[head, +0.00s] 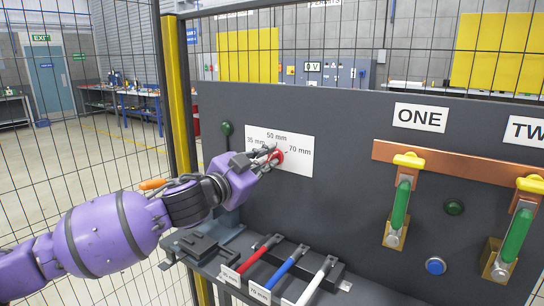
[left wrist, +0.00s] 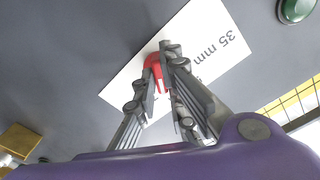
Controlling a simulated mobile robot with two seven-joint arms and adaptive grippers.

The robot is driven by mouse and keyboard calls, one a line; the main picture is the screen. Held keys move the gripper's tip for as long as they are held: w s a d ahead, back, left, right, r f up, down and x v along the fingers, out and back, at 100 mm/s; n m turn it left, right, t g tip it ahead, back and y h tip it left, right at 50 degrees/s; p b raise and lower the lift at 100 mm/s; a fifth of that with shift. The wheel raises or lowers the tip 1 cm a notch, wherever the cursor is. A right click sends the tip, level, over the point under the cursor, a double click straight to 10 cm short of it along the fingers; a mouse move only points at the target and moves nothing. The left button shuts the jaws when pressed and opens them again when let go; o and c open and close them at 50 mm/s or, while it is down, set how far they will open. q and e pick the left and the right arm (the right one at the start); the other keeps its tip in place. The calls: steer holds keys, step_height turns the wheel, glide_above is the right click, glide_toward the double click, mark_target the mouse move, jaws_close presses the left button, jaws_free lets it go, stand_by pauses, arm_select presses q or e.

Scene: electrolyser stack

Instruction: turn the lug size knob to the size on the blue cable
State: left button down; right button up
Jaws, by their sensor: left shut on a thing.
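The red lug size knob (head: 279,158) sits on a white plate (head: 299,167) marked 35 mm, 50 mm and 70 mm on the dark panel. My left gripper (head: 272,155) is shut on the knob, and the left wrist view shows the red knob (left wrist: 154,66) between the fingers. The fingers hide part of the knob, and I cannot tell which mark it points to. The blue cable (head: 285,270) lies on the ledge below, between a red cable (head: 259,257) and a white cable (head: 318,282). The tag at the blue cable's front end (head: 260,292) reads 70 mm. My right gripper is not in view.
A dark green knob (head: 227,129) is left of the plate. Green-handled switches (head: 400,204) on a copper bar (head: 450,165) stand at the right, with a blue button (head: 435,266) low between them. A yellow post (head: 177,90) and mesh fence stand behind my left arm.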

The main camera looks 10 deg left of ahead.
arm_select(q)
steer(key=shift+r+m+p, duration=0.15)
steer(key=shift+m+p, duration=0.35)
steer(key=shift+m, duration=1)
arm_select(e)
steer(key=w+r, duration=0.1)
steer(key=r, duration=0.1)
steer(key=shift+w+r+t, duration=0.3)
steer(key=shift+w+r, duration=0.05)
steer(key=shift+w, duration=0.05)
arm_select(q)
steer(key=shift+m+p, duration=0.45)
steer(key=shift+m, duration=0.05)
steer(key=shift+m+p, duration=0.45)
steer(key=shift+m, duration=0.35)
steer(key=c, duration=1.7)
jaws_free()
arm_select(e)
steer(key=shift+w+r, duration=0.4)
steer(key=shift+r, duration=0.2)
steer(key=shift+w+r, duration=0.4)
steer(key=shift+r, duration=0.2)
